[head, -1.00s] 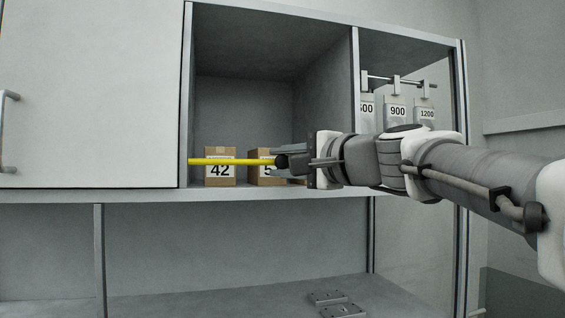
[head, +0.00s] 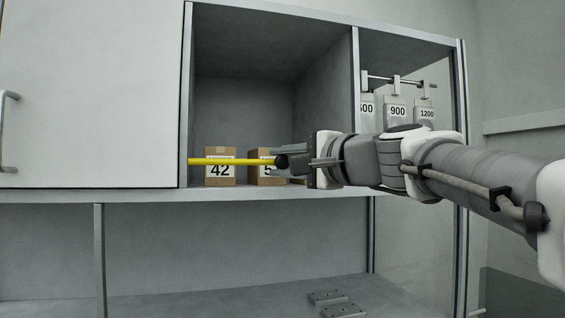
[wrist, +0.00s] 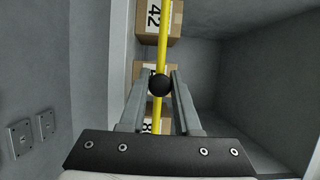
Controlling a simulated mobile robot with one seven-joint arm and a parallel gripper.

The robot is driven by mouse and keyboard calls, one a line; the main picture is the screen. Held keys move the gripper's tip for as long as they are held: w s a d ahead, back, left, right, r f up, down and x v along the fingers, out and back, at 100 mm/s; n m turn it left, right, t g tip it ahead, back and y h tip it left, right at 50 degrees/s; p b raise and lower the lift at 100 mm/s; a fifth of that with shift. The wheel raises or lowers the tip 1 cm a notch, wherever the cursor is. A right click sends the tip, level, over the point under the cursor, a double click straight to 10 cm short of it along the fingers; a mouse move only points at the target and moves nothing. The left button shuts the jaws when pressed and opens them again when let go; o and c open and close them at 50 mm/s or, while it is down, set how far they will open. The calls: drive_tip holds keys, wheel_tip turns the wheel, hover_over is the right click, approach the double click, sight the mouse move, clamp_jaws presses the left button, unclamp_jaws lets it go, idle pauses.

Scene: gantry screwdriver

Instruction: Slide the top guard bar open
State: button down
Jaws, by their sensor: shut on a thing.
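The yellow guard bar (head: 225,162) runs level across the front of the upper compartment, from its left wall to my gripper. It also shows in the wrist view (wrist: 162,45), with a black round knob (wrist: 160,84) on it. My gripper (head: 283,160) is shut on the knob, with one finger on each side of it; the fingers also show in the wrist view (wrist: 160,88). The right end of the bar is hidden behind my gripper in the head view.
Behind the bar stand a box labelled 42 (head: 220,168) and another box (head: 262,168), partly hidden. Weights labelled 900 (head: 397,112) and 1200 (head: 426,113) hang in the right compartment. A closed white door (head: 90,95) is at left. Flat plates (head: 327,297) lie on the lower shelf.

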wheel_tip(320, 180, up, 18)
drive_tip(key=p, duration=1.3)
drive_tip(key=shift+r, duration=0.25)
drive_tip(key=c, duration=0.6)
unclamp_jaws()
drive_tip(key=shift+s+d, duration=0.1)
drive_tip(key=b+v, duration=0.3)
drive_tip(key=v, duration=1.4)
drive_tip(key=shift+d+f+b, duration=0.1)
drive_tip(key=shift+d+b, duration=0.05)
drive_tip(key=shift+b, duration=0.25)
